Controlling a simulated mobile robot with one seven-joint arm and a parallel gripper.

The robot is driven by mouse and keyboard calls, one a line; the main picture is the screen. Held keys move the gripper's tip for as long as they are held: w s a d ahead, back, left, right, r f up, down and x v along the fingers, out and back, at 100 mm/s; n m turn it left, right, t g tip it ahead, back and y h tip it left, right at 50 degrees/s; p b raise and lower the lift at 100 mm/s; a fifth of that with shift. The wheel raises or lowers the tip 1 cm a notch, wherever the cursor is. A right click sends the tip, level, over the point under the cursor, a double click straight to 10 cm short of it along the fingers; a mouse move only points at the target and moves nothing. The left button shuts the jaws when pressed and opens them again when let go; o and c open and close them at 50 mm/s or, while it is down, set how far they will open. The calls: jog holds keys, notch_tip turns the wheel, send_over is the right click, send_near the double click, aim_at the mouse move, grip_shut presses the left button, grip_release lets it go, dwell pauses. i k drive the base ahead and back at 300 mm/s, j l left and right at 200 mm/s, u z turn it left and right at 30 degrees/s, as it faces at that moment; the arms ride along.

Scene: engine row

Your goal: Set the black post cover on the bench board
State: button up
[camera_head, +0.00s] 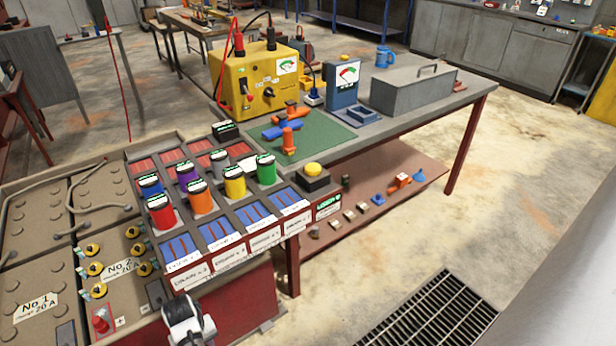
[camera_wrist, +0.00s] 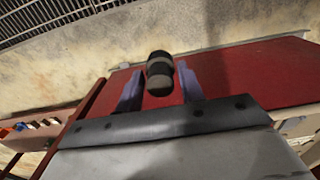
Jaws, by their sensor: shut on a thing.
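My gripper (camera_wrist: 160,70) is shut on a small dark cylinder, the black post cover (camera_wrist: 159,76), between its two bluish fingers in the wrist view. The cover has a black band and a greyer end. In the head view my gripper (camera_head: 187,322) is at the bottom edge, low in front of the red battery case; the held cover cannot be made out there. The green board (camera_head: 330,146) lies on the bench at the upper middle, well away from my gripper. Orange and blue pieces (camera_head: 288,135) lie on its left part; its right part is bare.
A yellow charger (camera_head: 258,85), a blue meter (camera_head: 343,86) and a grey toolbox (camera_head: 410,90) stand behind the board. A yellow button (camera_head: 313,171) sits at the bench's front. A rack of coloured jars (camera_head: 200,200) is between my gripper and the bench. Open floor lies right.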

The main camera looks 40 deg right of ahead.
aim_at(334, 133)
jog(key=l+z, duration=0.2)
jog(key=l, duration=0.3)
jog(key=i+l+z, duration=0.15)
jog(key=l, duration=0.3)
jog(key=i+l+z, duration=0.2)
jog(key=l, duration=0.25)
jog(key=k, duration=0.05)
